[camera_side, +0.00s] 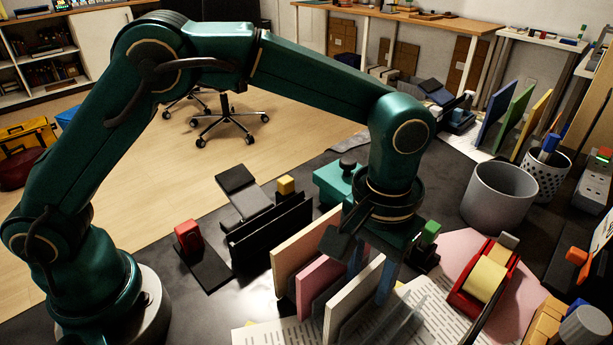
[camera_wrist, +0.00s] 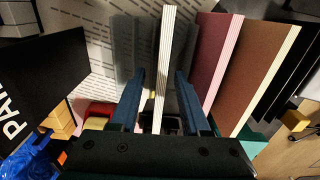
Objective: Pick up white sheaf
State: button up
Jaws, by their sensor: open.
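The white sheaf (camera_side: 350,303) stands upright on edge in a row of sheaves on the dark table. In the wrist view the white sheaf (camera_wrist: 164,60) shows as a thin striped edge between my blue fingers. My gripper (camera_side: 371,276) points down over it, one finger on each side. In the wrist view my gripper (camera_wrist: 160,78) is open, with a gap between each finger and the sheaf. The fingers hide part of the sheaf in the side view.
A pink sheaf (camera_side: 318,284) and a cream sheaf (camera_side: 305,247) stand close on the left, with grey dividers between. Black holders (camera_side: 268,228) stand farther left. A red tape dispenser (camera_side: 484,281) and a grey bin (camera_side: 498,196) stand to the right.

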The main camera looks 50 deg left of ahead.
jog(key=shift+f, duration=0.25)
dwell(0.3)
grip_shut()
